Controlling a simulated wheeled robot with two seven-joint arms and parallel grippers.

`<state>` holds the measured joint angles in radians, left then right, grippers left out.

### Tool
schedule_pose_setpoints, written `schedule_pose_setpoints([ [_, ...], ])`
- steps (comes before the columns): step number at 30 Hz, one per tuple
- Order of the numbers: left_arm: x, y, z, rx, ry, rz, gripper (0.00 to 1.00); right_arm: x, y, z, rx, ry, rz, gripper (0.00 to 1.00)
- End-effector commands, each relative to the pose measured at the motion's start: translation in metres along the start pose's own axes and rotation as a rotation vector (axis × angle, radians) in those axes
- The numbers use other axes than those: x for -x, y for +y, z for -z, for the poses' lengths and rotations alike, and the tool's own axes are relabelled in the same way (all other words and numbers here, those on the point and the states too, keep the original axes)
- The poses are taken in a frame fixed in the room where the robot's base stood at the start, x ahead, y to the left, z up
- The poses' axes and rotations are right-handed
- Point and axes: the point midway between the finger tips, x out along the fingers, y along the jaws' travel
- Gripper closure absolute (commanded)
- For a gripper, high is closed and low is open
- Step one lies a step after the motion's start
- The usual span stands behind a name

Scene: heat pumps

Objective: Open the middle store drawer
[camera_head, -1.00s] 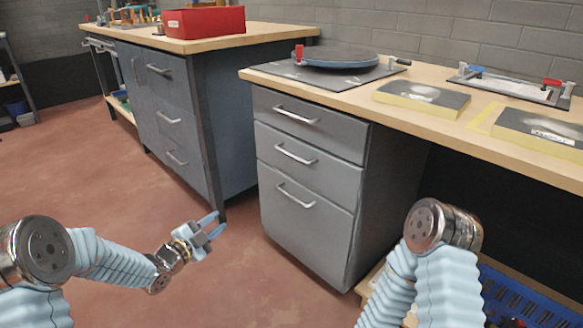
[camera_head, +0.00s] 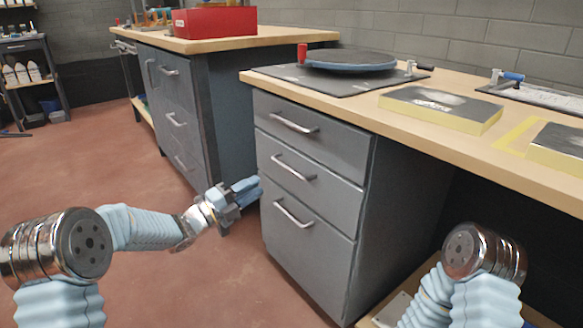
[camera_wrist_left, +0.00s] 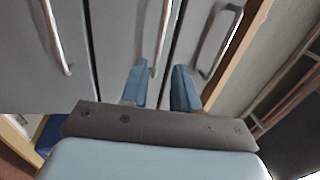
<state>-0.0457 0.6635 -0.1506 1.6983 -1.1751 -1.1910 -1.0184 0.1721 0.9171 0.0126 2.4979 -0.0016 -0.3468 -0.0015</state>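The grey drawer unit (camera_head: 345,225) stands under the near bench, with three closed drawers. The middle drawer (camera_head: 325,190) has a silver bar handle (camera_head: 293,167). My left gripper (camera_head: 251,190) is beside the unit's left front edge, below and left of that handle. In the left wrist view its two blue fingers (camera_wrist_left: 160,88) are apart with nothing held. The middle handle (camera_wrist_left: 163,35) lies ahead, in line with the gap near the left finger. Contact cannot be told. My right gripper is out of view; only part of that arm shows at the lower right.
The top handle (camera_head: 294,120) and bottom handle (camera_head: 293,213) stick out above and below. A second bench cabinet (camera_head: 180,115) stands at the left, close behind my left gripper. The floor (camera_head: 100,175) in front is clear. A turntable (camera_head: 347,60) sits on the near benchtop.

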Motion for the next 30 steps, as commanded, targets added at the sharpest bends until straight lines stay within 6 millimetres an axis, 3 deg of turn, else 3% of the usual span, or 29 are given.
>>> schedule_pose_setpoints([
  [9, -0.074, 0.001, 0.001, 0.001, 0.003, 0.000, 0.70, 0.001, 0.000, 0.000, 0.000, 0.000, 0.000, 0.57],
  [15, -0.105, 0.001, 0.001, 0.002, 0.001, -0.001, 0.70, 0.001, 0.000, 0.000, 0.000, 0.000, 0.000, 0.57],
  [28, -0.116, 0.001, 0.001, 0.002, 0.000, 0.000, 0.70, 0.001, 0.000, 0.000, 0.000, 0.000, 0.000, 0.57],
  [30, -0.116, 0.001, 0.001, 0.002, 0.000, 0.000, 0.81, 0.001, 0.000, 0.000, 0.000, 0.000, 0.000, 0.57],
])
